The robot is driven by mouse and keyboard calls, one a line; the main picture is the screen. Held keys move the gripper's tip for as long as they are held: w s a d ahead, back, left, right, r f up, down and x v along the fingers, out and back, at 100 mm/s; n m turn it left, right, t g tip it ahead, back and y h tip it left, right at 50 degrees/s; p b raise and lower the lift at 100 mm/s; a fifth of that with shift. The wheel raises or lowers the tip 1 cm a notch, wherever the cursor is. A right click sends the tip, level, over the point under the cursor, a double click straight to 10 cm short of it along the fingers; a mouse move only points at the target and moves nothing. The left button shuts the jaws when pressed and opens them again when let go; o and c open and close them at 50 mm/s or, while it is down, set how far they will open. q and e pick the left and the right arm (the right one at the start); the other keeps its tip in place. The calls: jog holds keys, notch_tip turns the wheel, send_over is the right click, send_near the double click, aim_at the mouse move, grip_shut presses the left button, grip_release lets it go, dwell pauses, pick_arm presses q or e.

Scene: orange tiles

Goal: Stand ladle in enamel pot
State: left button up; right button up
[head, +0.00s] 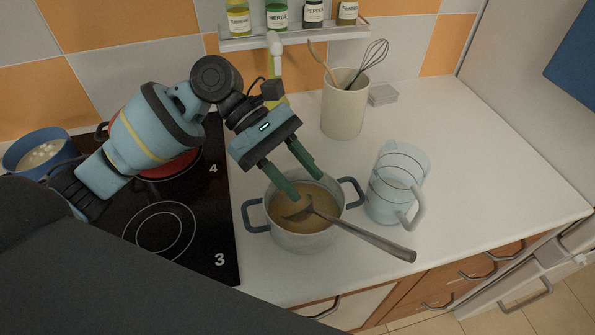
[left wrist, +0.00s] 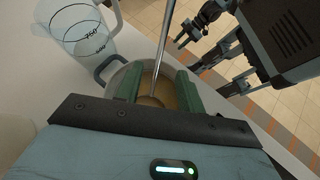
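The ladle (head: 360,235) lies tilted in a grey pot with blue handles (head: 305,240). Its bowl is in the brownish contents, and its long metal handle rests over the front right rim and sticks out over the counter. My left gripper (head: 305,189) is open over the pot, with its green fingertips at the level of the opening. In the left wrist view, the ladle (left wrist: 164,40) runs between the two separate fingers of the left gripper (left wrist: 157,72); contact is not visible.
A clear measuring jug (head: 397,180) stands close to the pot's right. A utensil crock (head: 344,108) with a whisk (head: 372,58) and a wooden spoon stands behind. The black hob (head: 160,230) is at left, with a blue pot (head: 40,150) beyond. Counter is free at right.

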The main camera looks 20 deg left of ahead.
pick_arm(q)
jog(key=v, duration=0.8)
jog(key=shift+d+f, duration=0.1)
dwell(1.1)
